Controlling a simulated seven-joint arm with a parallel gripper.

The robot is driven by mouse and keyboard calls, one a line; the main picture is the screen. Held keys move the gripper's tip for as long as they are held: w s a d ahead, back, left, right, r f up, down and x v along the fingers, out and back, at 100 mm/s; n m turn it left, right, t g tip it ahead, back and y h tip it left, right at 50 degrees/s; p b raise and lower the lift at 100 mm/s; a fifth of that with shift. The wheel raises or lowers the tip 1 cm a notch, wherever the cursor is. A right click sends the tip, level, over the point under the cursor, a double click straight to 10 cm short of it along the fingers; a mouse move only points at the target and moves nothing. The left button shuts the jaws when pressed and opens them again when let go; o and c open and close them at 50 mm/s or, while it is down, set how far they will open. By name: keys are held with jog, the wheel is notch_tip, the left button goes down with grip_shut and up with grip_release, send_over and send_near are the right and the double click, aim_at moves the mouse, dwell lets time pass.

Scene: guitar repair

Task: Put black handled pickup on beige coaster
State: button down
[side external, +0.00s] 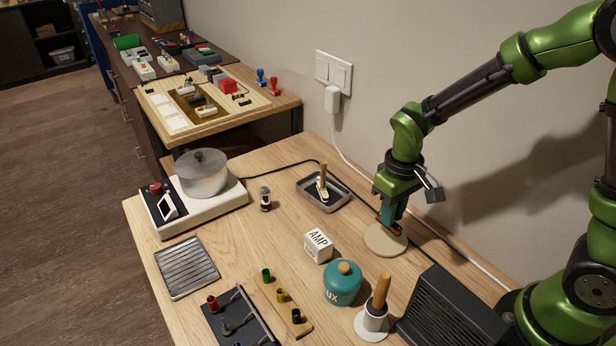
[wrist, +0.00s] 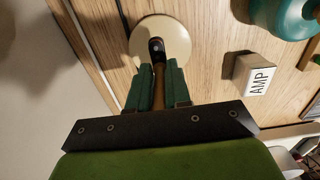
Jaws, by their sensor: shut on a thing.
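The round beige coaster (side external: 380,243) lies flat on the wooden table below my gripper (side external: 393,217). It also shows at the top of the wrist view (wrist: 178,35). My gripper's green fingers (wrist: 157,88) are shut on the black handled pickup (wrist: 157,48). Its black end and a brown part show between and beyond the fingertips, over the coaster. In the side view only a small dark and orange part of the pickup shows, low at the coaster. The fingers hide the rest, and I cannot tell whether it touches the coaster.
A white AMP block (side external: 318,245) and a teal jar (side external: 342,284) stand left of and in front of the coaster. A dark tray (side external: 338,200) with a wooden-handled item sits behind. A black amplifier-like box (side external: 450,312) and a cable are close on the right.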

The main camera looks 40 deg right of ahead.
jog(key=shift+f, duration=1.8)
jog(key=c, duration=1.1)
grip_release()
jog(key=shift+f, duration=0.1)
notch_tip(320, 180, up, 12)
jog(key=shift+r, duration=0.15)
jog(key=shift+s+d+r+m+t+y, duration=0.15)
jog(key=shift+s+r+m+t+y, duration=0.35)
jog(key=shift+s+r+t, duration=0.9)
jog(key=shift+s+d+r+m+t+y, duration=0.15)
jog(key=shift+s+r+m+t, duration=0.8)
jog(key=shift+s+r, duration=0.85)
jog(key=shift+s+d+r+m+t+y, duration=0.15)
jog(key=shift+s+r+m+t+y, duration=0.3)
jog(key=shift+s+r+t, duration=0.95)
